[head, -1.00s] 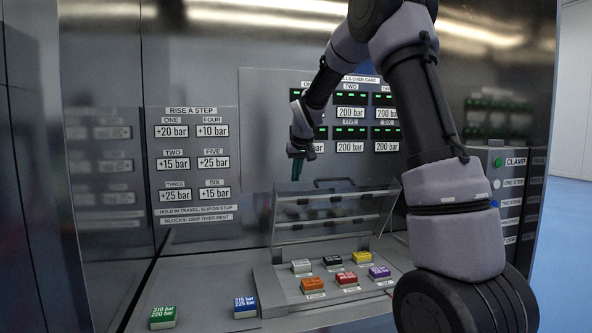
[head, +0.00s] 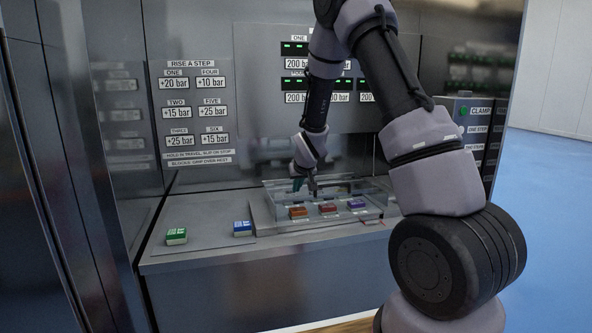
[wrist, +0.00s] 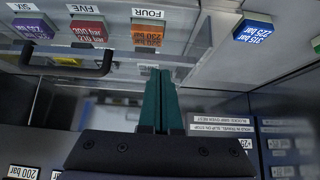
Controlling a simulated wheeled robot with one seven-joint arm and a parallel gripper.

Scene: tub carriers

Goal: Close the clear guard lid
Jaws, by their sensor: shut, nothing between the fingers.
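The clear guard lid (head: 275,207) is lowered over the coloured blocks on the panel's raised bed. I cannot tell whether its edge is fully seated. In the wrist view its black handle (wrist: 68,68) lies at left, with the blocks seen through the clear sheet. My gripper (head: 298,185) is shut and empty, its teal fingers pointing down at the lid's left part. In the wrist view the fingertips (wrist: 158,72) are together, off to one side of the handle. Contact with the lid is unclear.
A green block (head: 176,236) and a blue block (head: 242,228) rest on the bench left of the lid. Under the lid sit orange (head: 298,212), red (head: 328,208) and purple (head: 356,203) blocks. A clamp control box (head: 470,115) stands at right.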

